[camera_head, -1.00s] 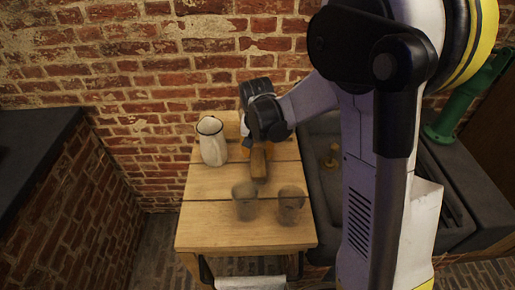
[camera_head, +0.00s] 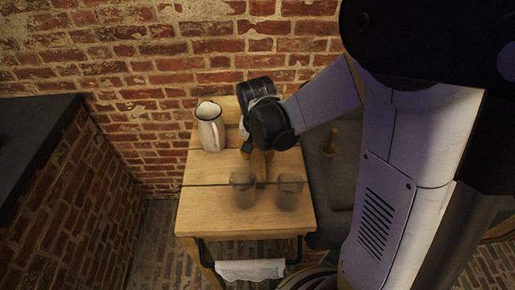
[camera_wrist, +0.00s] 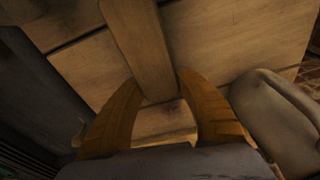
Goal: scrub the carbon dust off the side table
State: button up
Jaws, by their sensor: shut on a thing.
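The side table (camera_head: 200,215) is a pale wooden plank top with dark seams. In the head view the tool (camera_head: 261,166) shows just below my wrist.
A white enamel pitcher (camera_head: 210,132) stands at the table's back left, close beside my gripper in the wrist view (camera_wrist: 272,118). A dark sink (camera_head: 335,180) adjoins on the right. A white towel (camera_head: 250,270) hangs in front. A dark counter (camera_head: 35,140) is far left.

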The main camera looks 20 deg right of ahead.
jog(key=shift+s+a, duration=0.1)
jog(key=shift+s, duration=0.15)
jog(key=shift+w+r+p, duration=0.1)
jog(key=shift+r+p, duration=2.2)
jog(key=shift+r, duration=0.65)
jog(key=shift+r, duration=0.1)
jog(key=shift+r+p, duration=1.2)
jog(key=shift+r, duration=0.3)
jog(key=shift+f, duration=0.1)
